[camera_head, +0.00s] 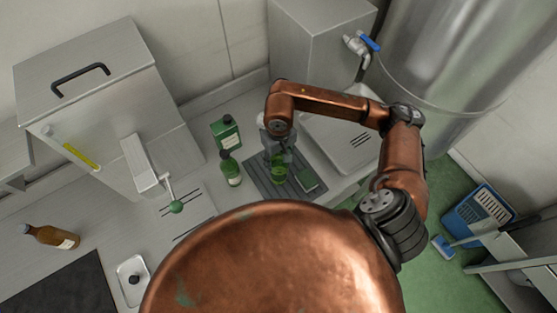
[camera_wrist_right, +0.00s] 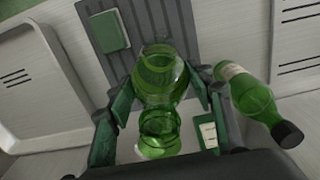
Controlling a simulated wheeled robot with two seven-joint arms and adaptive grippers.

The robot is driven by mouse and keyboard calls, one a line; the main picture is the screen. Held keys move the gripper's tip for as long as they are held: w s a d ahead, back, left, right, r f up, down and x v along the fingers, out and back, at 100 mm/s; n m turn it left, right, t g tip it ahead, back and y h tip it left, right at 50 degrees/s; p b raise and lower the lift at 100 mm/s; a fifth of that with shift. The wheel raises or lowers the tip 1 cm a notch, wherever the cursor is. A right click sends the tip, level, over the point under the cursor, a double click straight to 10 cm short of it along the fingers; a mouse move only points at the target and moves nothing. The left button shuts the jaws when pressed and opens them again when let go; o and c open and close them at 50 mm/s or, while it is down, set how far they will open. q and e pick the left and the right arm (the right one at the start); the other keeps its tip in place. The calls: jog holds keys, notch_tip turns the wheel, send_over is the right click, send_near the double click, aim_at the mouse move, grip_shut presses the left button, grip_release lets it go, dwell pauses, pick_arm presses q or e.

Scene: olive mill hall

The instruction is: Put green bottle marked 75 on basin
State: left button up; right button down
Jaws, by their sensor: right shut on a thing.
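My right gripper (camera_head: 277,150) is shut around a clear green bottle (camera_head: 279,170) over the grey ribbed mat. In the right wrist view the bottle (camera_wrist_right: 160,80) stands between the green-padded fingers (camera_wrist_right: 160,110). I cannot read a 75 on it, and I cannot tell whether its base touches the mat. A second green bottle (camera_head: 231,170) with a pale label and dark cap stands to the left, apart from the gripper; it also shows in the right wrist view (camera_wrist_right: 252,98). A pale metal basin (camera_head: 325,130) with a raised rim lies right of the mat. My left gripper is not in view.
The ribbed mat (camera_head: 262,181) also carries a flat green block (camera_head: 306,180). A green canister (camera_head: 226,133) stands behind the second bottle. A metal machine with a green-knobbed lever (camera_head: 176,207) is left. A brown bottle (camera_head: 50,236) lies far left. A large steel tank (camera_head: 450,60) stands right.

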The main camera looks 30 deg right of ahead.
jog(key=f, duration=0.2)
jog(key=w+f+p, duration=0.1)
jog(key=f, duration=0.1)
jog(key=shift+d+f, duration=0.15)
jog(key=shift+f, duration=0.1)
jog(key=c, duration=1.4)
grip_release()
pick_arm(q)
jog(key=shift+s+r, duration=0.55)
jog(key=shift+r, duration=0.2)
pick_arm(e)
jog(key=o, duration=0.5)
jog(key=shift+c, duration=0.2)
pick_arm(q)
jog(key=shift+p, duration=0.3)
